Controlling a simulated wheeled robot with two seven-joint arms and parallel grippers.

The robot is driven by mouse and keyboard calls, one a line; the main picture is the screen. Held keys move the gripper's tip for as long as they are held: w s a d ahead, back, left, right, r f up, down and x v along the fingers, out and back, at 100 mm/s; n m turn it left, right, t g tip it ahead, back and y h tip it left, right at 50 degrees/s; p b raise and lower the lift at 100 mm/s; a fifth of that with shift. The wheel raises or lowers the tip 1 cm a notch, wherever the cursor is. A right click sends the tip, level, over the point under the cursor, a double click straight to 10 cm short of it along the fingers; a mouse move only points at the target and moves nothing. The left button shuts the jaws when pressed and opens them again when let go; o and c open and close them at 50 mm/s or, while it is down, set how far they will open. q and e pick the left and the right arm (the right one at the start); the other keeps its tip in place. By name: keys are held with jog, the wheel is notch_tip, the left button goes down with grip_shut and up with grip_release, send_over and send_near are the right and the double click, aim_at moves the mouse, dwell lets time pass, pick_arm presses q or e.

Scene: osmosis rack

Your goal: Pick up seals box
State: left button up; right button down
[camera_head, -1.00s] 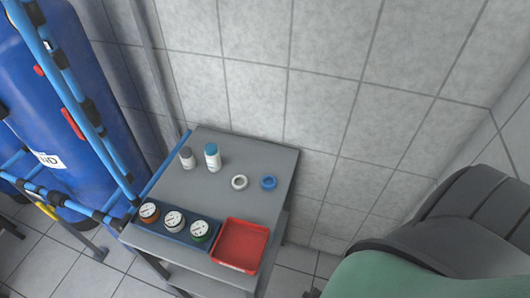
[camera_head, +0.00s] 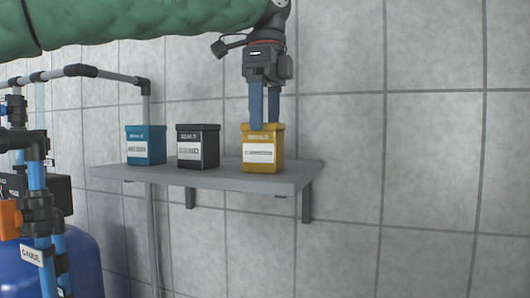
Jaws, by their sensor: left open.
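Three lidded boxes with white labels stand in a row on a grey wall shelf (camera_head: 215,178): a teal box (camera_head: 146,146) at left, a black box (camera_head: 198,147) in the middle and a yellow box (camera_head: 263,158) at right. The small label print is hard to read. My left gripper (camera_head: 265,124) points straight down at the yellow box, its two blue fingers apart. One finger overlaps the box's upper front; the other reaches its top edge. I cannot tell whether they touch it. The yellow box sits upright on the shelf. My right gripper is out of view.
A tiled wall stands close behind the shelf. Pipes and valves (camera_head: 35,195) with a blue tank (camera_head: 75,268) fill the left side. The shelf's right end and the space beyond it are clear.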

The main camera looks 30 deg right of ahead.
aim_at(264, 147)
pick_arm(q)
jog(key=shift+w+a+f, duration=0.1)
jog(key=shift+w+f, duration=0.05)
jog(key=shift+f, duration=0.45)
jog(key=f+b, duration=0.1)
jog(key=f, duration=0.3)
jog(key=shift+w+f, duration=0.1)
jog(key=shift+w, duration=0.1)
jog(key=shift+f, duration=0.2)
jog(key=shift+c, duration=0.9)
jog(key=c, duration=0.7)
jog(key=shift+c, duration=1.3)
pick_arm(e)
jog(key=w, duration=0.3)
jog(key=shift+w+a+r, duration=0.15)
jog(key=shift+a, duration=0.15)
